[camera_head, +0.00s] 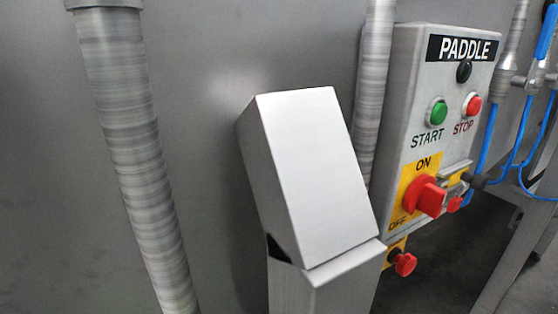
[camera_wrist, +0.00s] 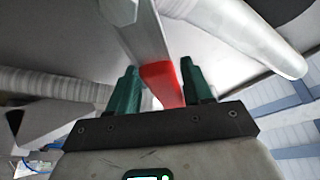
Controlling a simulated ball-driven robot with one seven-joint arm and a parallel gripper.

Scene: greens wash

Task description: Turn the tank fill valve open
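My gripper (camera_wrist: 161,75) shows only in the wrist view, with two dark green fingers standing apart. A red handle end (camera_wrist: 162,85) on a flat grey lever (camera_wrist: 145,30) lies between the fingers, slightly tilted. The lever runs up and left out of view. A pale gap shows between the left finger and the lower part of the red piece, so I see no clear grip on it. The valve body is not clearly visible, and its setting cannot be told. The head view shows neither my gripper nor this red handle.
In the head view, a grey PADDLE panel (camera_head: 408,70) with green START (camera_head: 438,112) and red STOP (camera_head: 473,105) buttons and a red switch (camera_head: 430,196) stands right. A blue lever (camera_head: 546,32) and blue hoses are beyond. A ribbed pipe (camera_wrist: 50,85) runs left in the wrist view.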

